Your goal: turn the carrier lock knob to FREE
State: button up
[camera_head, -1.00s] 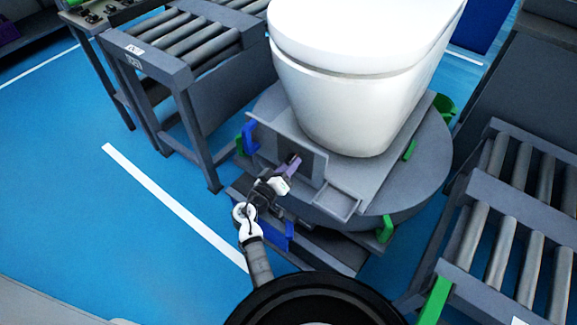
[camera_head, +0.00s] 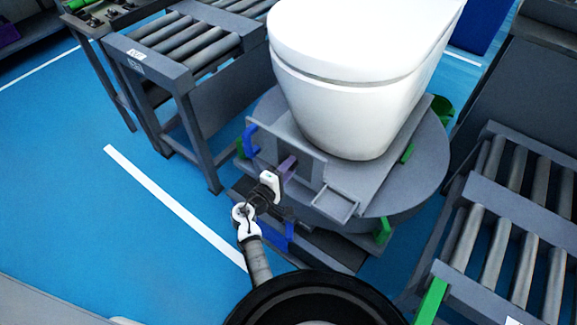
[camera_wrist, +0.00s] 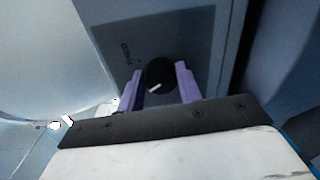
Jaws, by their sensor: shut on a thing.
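The carrier lock knob (camera_wrist: 160,73) is small, round and black with a white pointer mark, set on a dark panel in the wrist view. My gripper (camera_wrist: 159,71) has purple fingers, one on each side of the knob, and is shut on it. In the wrist view the white mark is tilted, running from upper right to lower left. Small lettering (camera_wrist: 128,53) stands on the panel beside the knob, too blurred to read fully. In the head view my gripper (camera_head: 287,167) reaches the front panel (camera_head: 308,160) of the carrier, and hides the knob.
A white toilet (camera_head: 355,75) stands on the grey carrier, above a round turntable (camera_head: 432,165). Roller conveyors stand at the left (camera_head: 180,45) and right (camera_head: 495,230). Blue (camera_head: 250,139) and green (camera_head: 384,231) brackets stick out around the carrier. Blue floor is open at left.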

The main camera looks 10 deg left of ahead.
jog(key=shift+n+p, duration=0.4)
jog(key=shift+n, duration=0.6)
jog(key=o, duration=1)
jog(key=b+v, duration=0.2)
jog(key=v, duration=1.2)
jog(key=shift+w+a, duration=0.1)
jog(key=shift+w, duration=0.05)
